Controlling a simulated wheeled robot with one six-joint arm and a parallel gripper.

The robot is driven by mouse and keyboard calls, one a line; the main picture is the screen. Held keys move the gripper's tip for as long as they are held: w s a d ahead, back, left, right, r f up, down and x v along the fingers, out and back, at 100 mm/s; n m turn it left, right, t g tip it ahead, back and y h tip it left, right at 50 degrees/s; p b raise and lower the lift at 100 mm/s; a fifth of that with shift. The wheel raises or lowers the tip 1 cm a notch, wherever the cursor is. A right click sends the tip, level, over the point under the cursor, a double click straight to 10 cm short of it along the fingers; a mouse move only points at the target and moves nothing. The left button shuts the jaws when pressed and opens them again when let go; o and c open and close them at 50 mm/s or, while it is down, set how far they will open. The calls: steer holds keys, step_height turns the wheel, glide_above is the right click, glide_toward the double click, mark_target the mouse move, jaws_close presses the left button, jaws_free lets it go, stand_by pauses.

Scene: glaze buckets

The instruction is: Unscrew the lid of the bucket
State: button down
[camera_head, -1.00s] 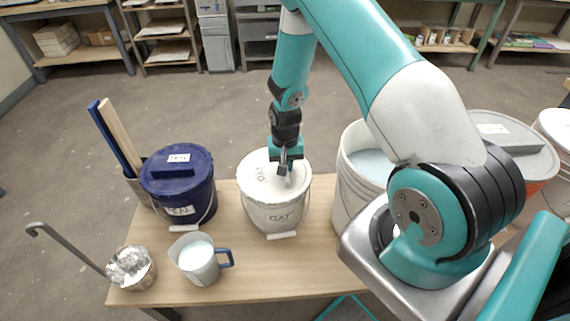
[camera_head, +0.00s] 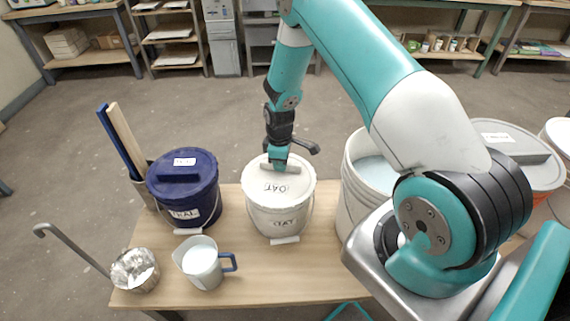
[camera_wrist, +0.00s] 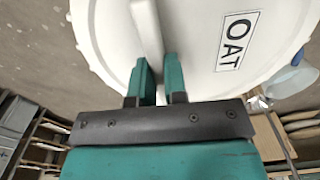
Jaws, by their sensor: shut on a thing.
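The white bucket (camera_head: 262,221) marked OAT stands upright on the wooden bench, with its white lid (camera_head: 301,184) sitting on top. The lid has a raised bar and its own OAT label. In the wrist view the lid (camera_wrist: 195,35) fills the top, and its bar (camera_wrist: 146,28) runs in between my two teal fingers. My gripper (camera_head: 280,167) points down at the far part of the lid and is shut on the bar; it also shows in the wrist view (camera_wrist: 160,78). The gripper hides part of the bar in the head view.
A dark blue lidded bucket (camera_head: 184,183) stands left on the bench (camera_head: 250,286). An open white bucket (camera_head: 356,190) stands close on the right. Bare bench lies before the OAT bucket.

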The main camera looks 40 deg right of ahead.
steer(key=shift+w+a+n, duration=0.25)
steer(key=shift+n, duration=0.75)
steer(key=shift+c, duration=1.4)
jaws_free()
steer(key=shift+r+p, duration=2.65)
steer(key=shift+r, duration=0.95)
steer(key=shift+f, duration=0.1)
